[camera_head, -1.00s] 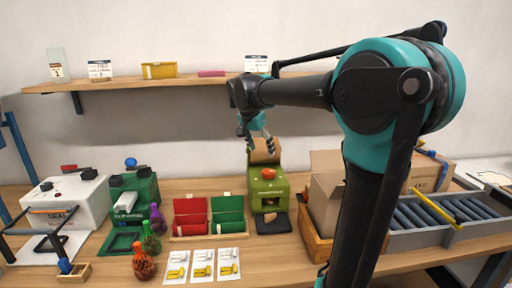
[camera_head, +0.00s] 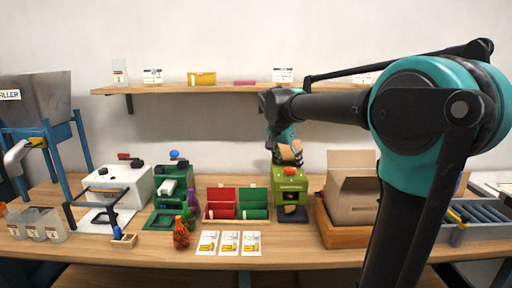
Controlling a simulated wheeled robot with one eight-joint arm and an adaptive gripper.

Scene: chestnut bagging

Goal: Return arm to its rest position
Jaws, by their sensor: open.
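My teal and black arm (camera_head: 425,135) reaches in from the right, with its forearm stretched level to the left. My gripper (camera_head: 291,161) hangs down at the end of the forearm, over the green machine (camera_head: 291,187) with the red button. The gripper is open, and I see nothing held in it. A tan flap shows right at the fingers, and I cannot tell whether they touch it. My arm hides part of the bench on the right.
Red (camera_head: 221,203) and green (camera_head: 254,203) bins stand left of the machine. An open cardboard box (camera_head: 350,203) stands right, near the roller conveyor (camera_head: 480,220). A wall shelf (camera_head: 220,88) runs behind the arm.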

